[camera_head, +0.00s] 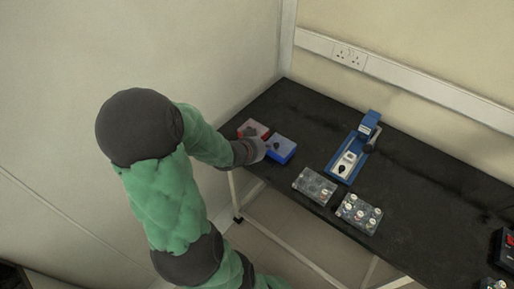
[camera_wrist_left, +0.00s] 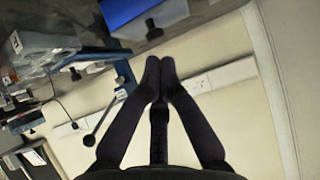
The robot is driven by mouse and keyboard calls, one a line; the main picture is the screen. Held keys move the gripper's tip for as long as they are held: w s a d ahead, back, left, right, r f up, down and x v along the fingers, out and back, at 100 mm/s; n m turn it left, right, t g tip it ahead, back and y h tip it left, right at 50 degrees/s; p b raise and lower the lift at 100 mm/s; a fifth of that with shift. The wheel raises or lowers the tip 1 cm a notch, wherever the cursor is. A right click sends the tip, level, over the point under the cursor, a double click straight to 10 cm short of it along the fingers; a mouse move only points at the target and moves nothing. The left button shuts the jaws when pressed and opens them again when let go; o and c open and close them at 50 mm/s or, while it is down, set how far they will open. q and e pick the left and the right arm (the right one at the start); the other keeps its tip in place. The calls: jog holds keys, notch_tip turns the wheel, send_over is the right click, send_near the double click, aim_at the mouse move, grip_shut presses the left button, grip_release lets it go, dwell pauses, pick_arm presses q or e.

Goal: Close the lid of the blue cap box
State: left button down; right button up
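The blue cap box (camera_head: 281,149) sits on the dark bench near its left front edge, right beside my left gripper. A blue surface, which looks like part of this box, shows at the top of the left wrist view (camera_wrist_left: 122,12). My left gripper (camera_head: 265,146) reaches in over the bench's left end and partly covers the box's left side. In the left wrist view its two fingers (camera_wrist_left: 159,62) converge with the tips together and nothing visible between them. I cannot tell how far the lid is open, or whether a finger touches it. My right gripper is in neither view.
A red box (camera_head: 251,127) stands just behind my left gripper. To the right are a blue stand (camera_head: 366,127) with a pale block, a clear rack (camera_head: 314,186) and another rack (camera_head: 359,214) with several white-topped pieces. Walls close off the left and back.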

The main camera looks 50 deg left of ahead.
pick_arm(q)
jog(key=v, duration=0.8)
jog(key=shift+s, duration=0.2)
jog(key=shift+d+r, duration=0.1)
